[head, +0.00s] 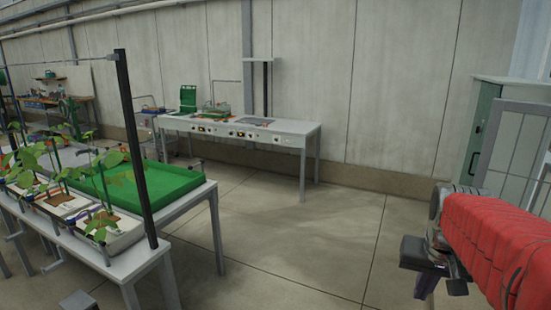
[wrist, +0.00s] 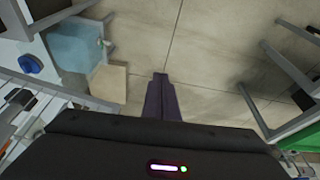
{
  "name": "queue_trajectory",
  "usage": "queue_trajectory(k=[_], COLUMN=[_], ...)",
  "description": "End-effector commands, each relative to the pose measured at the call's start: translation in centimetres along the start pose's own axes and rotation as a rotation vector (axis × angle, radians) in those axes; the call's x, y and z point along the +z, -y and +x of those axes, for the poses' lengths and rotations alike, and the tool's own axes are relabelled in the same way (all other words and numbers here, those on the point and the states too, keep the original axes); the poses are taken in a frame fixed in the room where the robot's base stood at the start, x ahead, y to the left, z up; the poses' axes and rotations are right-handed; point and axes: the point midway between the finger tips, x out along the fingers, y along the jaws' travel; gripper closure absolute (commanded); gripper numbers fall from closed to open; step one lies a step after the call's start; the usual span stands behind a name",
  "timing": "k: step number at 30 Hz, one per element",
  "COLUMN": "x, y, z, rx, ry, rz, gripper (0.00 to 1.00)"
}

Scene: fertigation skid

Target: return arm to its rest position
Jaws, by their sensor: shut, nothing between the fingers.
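My gripper (wrist: 160,78) shows in the wrist view as two dark purple fingers lying together, with nothing between them. They point out over bare concrete floor. In the head view my gripper (head: 428,287) is at the lower right, below my red-covered arm, and its fingers point down. Part of it is cut off or hidden there. It is apart from the benches and touches nothing that I can see.
A plant bench (head: 128,272) with a green tray (head: 185,187) stands at left. A white workbench (head: 310,128) stands by the back wall. A green cabinet (head: 484,130) is at right. The wrist view shows a tan box (wrist: 108,82) and a light-blue bin (wrist: 75,45). The middle floor is clear.

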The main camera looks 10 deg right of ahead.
Motion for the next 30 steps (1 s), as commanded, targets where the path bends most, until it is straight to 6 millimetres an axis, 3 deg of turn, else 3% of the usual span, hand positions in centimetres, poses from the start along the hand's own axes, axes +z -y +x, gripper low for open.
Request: queue_trajectory(k=[9, 21, 30], x=[8.1, 17.0, 18.6], y=[6.4, 11.7, 14.1], z=[-1.0, -2.5, -4.7], rx=[-0.064, -0.161, -0.219], ry=[-0.031, -0.103, -0.167], rz=[-0.177, -0.399, -0.497], gripper=[1.0, 1.0, 1.0])
